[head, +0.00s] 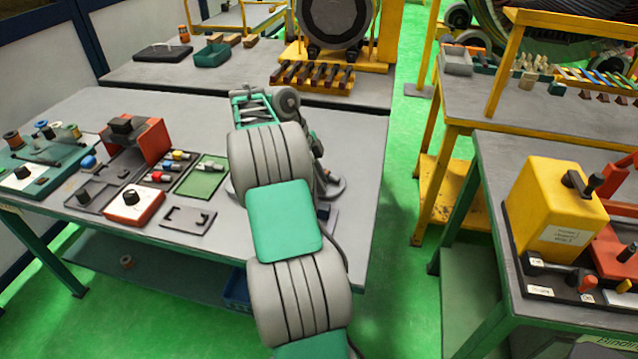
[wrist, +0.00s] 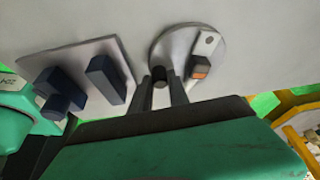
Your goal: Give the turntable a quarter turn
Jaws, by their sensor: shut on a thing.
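The turntable (wrist: 172,47) shows in the wrist view as a round grey disc on the pale tabletop. A light bar (wrist: 207,45) with a dark block and an orange patch (wrist: 200,72) sits on its right side. A dark upright peg (wrist: 160,74) stands at the disc's near edge. My gripper (wrist: 161,84) is shut on this peg, with one finger on each side of it. In the head view my arm covers the gripper and most of the turntable.
Left of the disc in the wrist view lies a grey plate (wrist: 118,58) with dark blocks. In the head view, trays, an orange-red stand (head: 152,138) and a red-and-white box (head: 133,205) fill the left of the grey table (head: 365,150). The table's right strip is clear.

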